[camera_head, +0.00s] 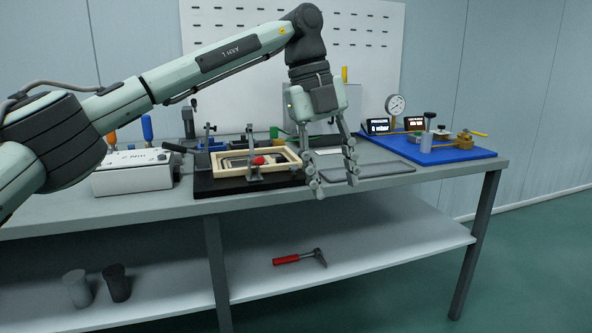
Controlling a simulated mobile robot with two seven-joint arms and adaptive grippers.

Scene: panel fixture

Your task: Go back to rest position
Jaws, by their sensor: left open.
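My left arm comes in from the left and reaches across the bench. My left gripper (336,187) points down with its fingers apart and nothing between them. It hangs in front of the bench's front edge area, just right of the panel fixture. The fixture is a cream frame (222,163) on a black base (215,186), with clamps and a red knob (258,161). The gripper partly hides the right end of the fixture. My right gripper does not show.
A white control box (130,178) stands left on the bench (420,183). A grey tray (385,170) lies right of the gripper. A blue board (450,153) with a gauge (395,104) is at the right. The lower shelf holds a red-handled hammer (287,259) and two cups (77,289).

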